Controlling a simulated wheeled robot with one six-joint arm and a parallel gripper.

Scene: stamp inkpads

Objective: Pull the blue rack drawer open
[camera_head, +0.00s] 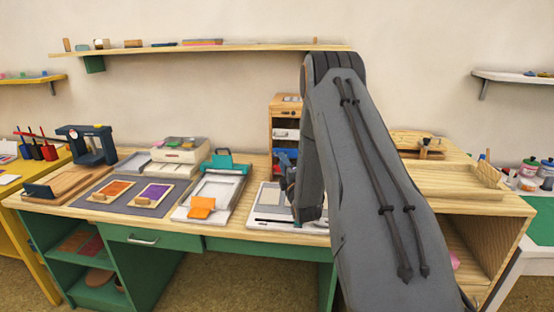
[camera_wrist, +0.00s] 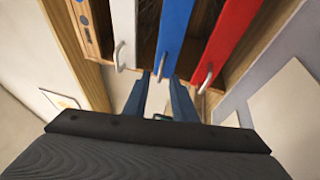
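The blue rack drawer (camera_wrist: 174,35) sits between a white drawer (camera_wrist: 123,30) and a red drawer (camera_wrist: 232,40) in the wrist view. Its pale metal handle (camera_wrist: 162,66) stands out from the near end of its front. My gripper (camera_wrist: 160,76) is open, with its two dark blue fingers on either side of the handle's near end. I cannot tell whether either finger touches it. In the head view the wooden rack (camera_head: 272,127) stands against the wall, and my arm hides much of it. A patch of blue drawer shows (camera_head: 283,154) above my gripper.
A white board (camera_head: 262,216) lies on the desk before the rack. A teal-clamped press (camera_head: 222,180) stands left of it. A wooden tray (camera_head: 455,181) is to the right. A wall shelf (camera_head: 200,48) runs above.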

